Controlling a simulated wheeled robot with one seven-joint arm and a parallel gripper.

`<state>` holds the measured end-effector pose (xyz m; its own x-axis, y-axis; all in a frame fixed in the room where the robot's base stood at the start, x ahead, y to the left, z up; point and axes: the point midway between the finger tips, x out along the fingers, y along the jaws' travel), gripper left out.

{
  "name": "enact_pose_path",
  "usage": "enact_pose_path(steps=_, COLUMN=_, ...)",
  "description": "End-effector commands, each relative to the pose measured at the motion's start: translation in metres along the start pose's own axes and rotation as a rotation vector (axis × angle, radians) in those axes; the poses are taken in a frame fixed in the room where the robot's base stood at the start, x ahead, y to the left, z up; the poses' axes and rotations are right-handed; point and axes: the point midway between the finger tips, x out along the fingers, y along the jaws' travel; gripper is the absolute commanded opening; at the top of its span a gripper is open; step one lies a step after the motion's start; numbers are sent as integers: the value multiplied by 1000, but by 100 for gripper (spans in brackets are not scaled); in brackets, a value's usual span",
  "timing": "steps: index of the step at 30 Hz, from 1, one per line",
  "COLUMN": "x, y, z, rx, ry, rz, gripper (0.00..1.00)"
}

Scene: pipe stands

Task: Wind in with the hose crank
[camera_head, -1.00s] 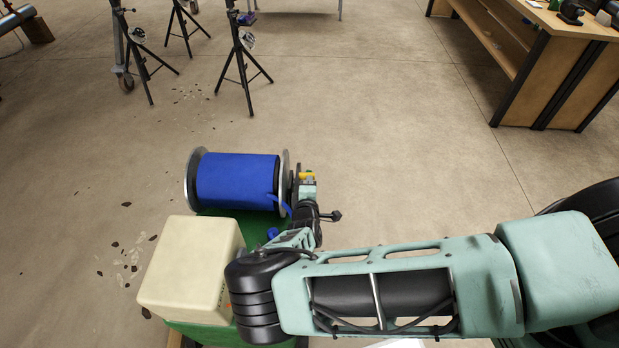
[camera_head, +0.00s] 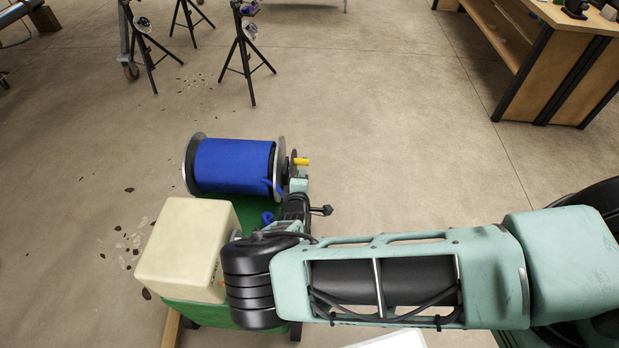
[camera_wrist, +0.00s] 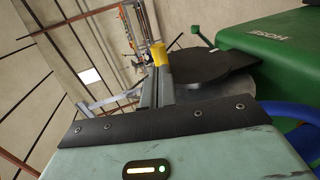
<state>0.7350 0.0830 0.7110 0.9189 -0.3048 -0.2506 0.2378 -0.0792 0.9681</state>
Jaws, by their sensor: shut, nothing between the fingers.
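The hose reel (camera_head: 233,166) carries blue hose between two grey flanges, on a green base. Its crank shows at the right end as a dark disc with a yellow handle (camera_head: 302,161) pointing right. My gripper (camera_head: 298,184) is just below and in front of the handle, shut and empty. In the wrist view the yellow handle (camera_wrist: 159,53) stands just beyond my gripper (camera_wrist: 157,85); I cannot tell whether they touch. The dark crank disc (camera_wrist: 200,66) is to its right. The fingers are largely hidden by my wrist in the head view.
A cream box (camera_head: 187,248) stands in front of the reel, close to my wrist. In the wrist view a green hose housing (camera_wrist: 272,42) and blue hose (camera_wrist: 300,118) are close at right. Tripods (camera_head: 247,62) and a wooden bench (camera_head: 545,75) are farther off. The floor right of the reel is clear.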

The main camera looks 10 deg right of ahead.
Motion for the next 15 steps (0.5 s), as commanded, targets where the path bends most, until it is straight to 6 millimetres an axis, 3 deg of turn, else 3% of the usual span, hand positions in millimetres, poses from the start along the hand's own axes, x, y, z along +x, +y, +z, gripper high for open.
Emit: enact_pose_path(steps=15, x=-81, y=-4, z=0, rx=-1, ry=2, rz=0, gripper=0)
